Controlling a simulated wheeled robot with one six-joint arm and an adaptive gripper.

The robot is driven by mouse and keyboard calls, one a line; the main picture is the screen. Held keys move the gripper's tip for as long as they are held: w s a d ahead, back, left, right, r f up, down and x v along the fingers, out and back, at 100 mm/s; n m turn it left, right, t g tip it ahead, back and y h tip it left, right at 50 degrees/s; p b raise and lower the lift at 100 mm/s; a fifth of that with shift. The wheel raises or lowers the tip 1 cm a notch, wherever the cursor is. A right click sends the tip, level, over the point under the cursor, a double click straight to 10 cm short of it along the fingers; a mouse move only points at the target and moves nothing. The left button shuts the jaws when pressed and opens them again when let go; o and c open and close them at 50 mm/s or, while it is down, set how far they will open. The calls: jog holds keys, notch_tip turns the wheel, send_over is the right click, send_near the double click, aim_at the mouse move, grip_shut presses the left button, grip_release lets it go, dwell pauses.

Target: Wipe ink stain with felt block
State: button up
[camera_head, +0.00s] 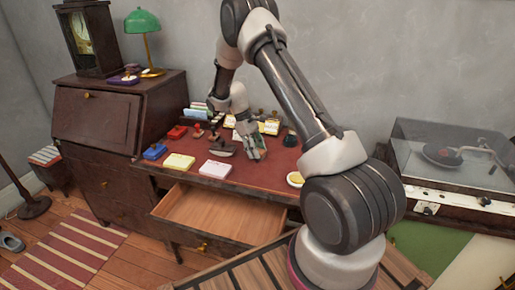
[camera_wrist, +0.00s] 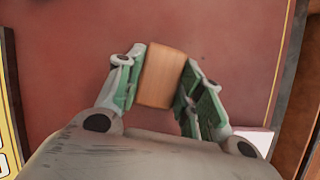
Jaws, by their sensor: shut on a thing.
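My gripper (camera_wrist: 163,78) is shut on a felt block (camera_wrist: 161,78), whose wooden body shows between the two green-padded fingers in the wrist view. The block's underside is hidden. In the head view my gripper (camera_head: 252,152) points down low over the red desk top (camera_head: 270,170); the block is too small to make out there. I cannot tell whether the block touches the desk top. I see no clear ink stain in either view; it may be under the block or my gripper.
Left on the desk are a blue box (camera_head: 154,152), a red box (camera_head: 177,132), a yellow pad (camera_head: 179,162), a pale pad (camera_head: 215,169) and a dark curved object (camera_head: 222,148). The drawer (camera_head: 220,212) below is open. A small round dish (camera_head: 294,180) stands near the right front.

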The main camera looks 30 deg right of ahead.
aim_at(254, 167)
jog(key=shift+s+a, duration=1.9)
jog(key=shift+s+a+f, duration=0.15)
jog(key=shift+s+a, duration=0.4)
jog(key=shift+s, duration=0.05)
jog(key=shift+w+r, duration=0.1)
jog(key=shift+r, duration=2.95)
jog(key=shift+r, duration=0.1)
notch_tip(254, 167, up, 3)
jog(key=shift+f, duration=0.1)
